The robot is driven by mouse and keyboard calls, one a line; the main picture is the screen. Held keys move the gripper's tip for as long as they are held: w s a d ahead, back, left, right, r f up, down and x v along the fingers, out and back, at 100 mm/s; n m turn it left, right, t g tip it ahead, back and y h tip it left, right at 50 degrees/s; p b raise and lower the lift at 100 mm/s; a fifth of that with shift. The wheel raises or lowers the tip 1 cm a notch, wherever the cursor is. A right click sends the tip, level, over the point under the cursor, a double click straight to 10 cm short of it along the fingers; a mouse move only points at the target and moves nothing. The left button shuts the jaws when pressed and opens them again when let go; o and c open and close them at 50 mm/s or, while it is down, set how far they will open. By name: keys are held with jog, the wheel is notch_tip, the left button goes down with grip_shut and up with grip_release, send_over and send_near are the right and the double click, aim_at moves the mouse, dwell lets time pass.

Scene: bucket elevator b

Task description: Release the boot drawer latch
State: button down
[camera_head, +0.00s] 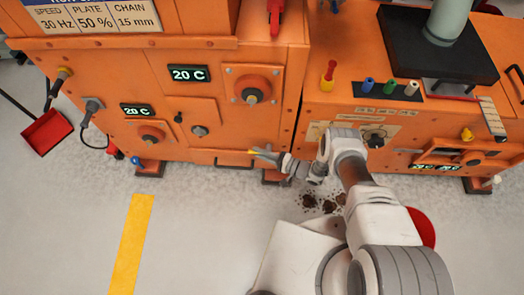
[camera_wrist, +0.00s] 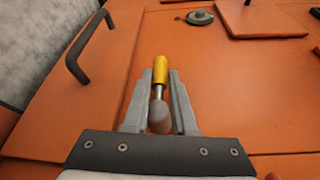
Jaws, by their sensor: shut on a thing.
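The latch is a small lever with a yellow grip (camera_wrist: 160,70), a metal shaft and a rounded grey base, seen in the middle of the wrist view. My gripper (camera_wrist: 161,84) is closed around it, one grey finger on each side of the grip and shaft. In the head view my gripper (camera_head: 266,155) is low at the front of the left orange machine, with the yellow grip (camera_head: 252,151) at its fingertips. A dark bar handle (camera_wrist: 90,47) is on the orange panel at the left of the wrist view. My fingers hide part of the latch.
A second orange cabinet (camera_head: 400,130) stands to the right. Dark debris (camera_head: 310,201) lies on the floor near my arm. The floor around the yellow stripe (camera_head: 132,240) is clear.

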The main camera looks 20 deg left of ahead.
jog(key=shift+f, duration=0.1)
dwell(0.3)
jog(key=c, duration=0.9)
grip_release()
jog(key=shift+o, duration=0.7)
jog(key=shift+w, duration=0.1)
